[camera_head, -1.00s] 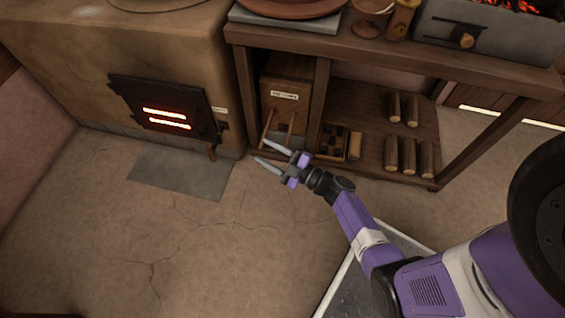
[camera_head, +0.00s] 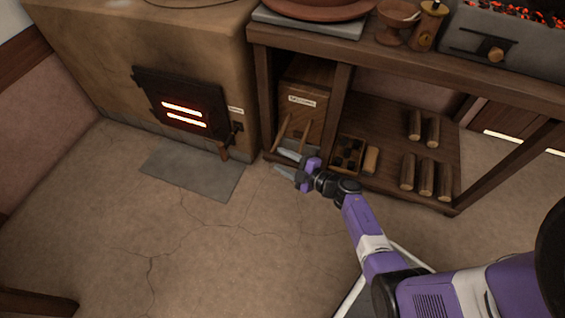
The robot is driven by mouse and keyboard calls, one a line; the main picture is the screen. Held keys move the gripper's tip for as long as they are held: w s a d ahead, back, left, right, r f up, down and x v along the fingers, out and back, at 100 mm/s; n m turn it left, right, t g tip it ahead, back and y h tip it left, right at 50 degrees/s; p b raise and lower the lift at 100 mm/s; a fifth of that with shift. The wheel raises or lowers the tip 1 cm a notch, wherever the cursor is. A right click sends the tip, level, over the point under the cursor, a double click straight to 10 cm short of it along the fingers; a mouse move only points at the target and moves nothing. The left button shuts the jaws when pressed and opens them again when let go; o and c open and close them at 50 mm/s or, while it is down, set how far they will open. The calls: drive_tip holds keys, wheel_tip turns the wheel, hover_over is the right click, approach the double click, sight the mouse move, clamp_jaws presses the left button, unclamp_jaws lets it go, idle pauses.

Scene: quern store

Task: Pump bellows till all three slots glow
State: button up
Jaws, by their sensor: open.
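The bellows (camera_head: 311,88) is a wooden box with a pale label, standing in the left bay under the table. Two light wooden rods (camera_head: 283,129) slant up at its front. My gripper (camera_head: 279,161) is open and empty, its fingers pointing left, just in front of the rods' lower ends. I cannot tell whether a finger touches a rod. The stove's dark door (camera_head: 150,83) shows two bright slots, an upper glowing slot (camera_head: 183,108) and a lower glowing slot (camera_head: 187,121). I cannot make out a third slot.
A door handle (camera_head: 224,150) sticks out low at the stove door's right. A grey plate (camera_head: 192,172) lies on the floor before the stove. Right of the bellows, the shelf holds a divided tray (camera_head: 335,168) and several short logs (camera_head: 407,171).

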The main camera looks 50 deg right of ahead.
drive_tip(key=shift+w, duration=0.25)
drive_tip(key=shift+c, duration=0.2)
clamp_jaws()
idle(1.1)
